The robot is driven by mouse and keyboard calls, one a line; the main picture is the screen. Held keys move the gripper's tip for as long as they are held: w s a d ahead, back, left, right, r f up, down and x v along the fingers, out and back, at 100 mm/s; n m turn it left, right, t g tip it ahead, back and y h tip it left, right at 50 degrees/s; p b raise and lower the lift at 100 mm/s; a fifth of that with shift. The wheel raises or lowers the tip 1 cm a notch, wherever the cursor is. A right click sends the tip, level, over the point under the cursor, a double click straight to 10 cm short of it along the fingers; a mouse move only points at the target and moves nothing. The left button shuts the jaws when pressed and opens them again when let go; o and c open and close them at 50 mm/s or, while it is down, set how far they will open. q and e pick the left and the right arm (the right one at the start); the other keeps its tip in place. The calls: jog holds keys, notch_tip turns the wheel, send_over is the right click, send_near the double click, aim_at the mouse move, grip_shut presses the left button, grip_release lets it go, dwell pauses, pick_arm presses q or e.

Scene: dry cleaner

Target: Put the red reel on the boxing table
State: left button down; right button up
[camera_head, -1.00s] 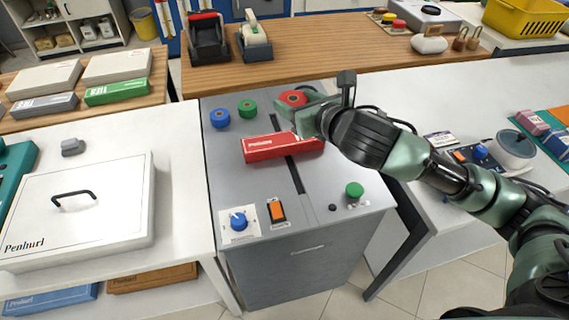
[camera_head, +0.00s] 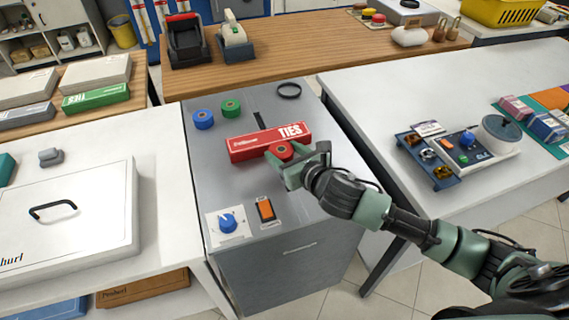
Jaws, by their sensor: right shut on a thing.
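The red reel (camera_head: 281,151) is in the jaws of my right gripper (camera_head: 284,164), in front of the long red TIES box (camera_head: 262,143). The gripper is shut on it. I cannot tell whether the reel touches the box or the surface below. The box lies on a grey cabinet-like table (camera_head: 195,160) in the middle. I cannot tell for certain which table is the boxing table. My left gripper is not in view.
Blue (camera_head: 203,119) and green (camera_head: 230,108) reels and a black ring (camera_head: 289,90) are at the grey table's back. A blue knob (camera_head: 228,222) and orange switch (camera_head: 265,209) are at its front. White tables flank it, and a wooden counter (camera_head: 300,43) stands behind.

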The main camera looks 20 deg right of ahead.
jog(key=shift+f, duration=1.95)
jog(key=shift+f+b, duration=0.1)
jog(key=shift+b, duration=0.2)
jog(key=o, duration=1.4)
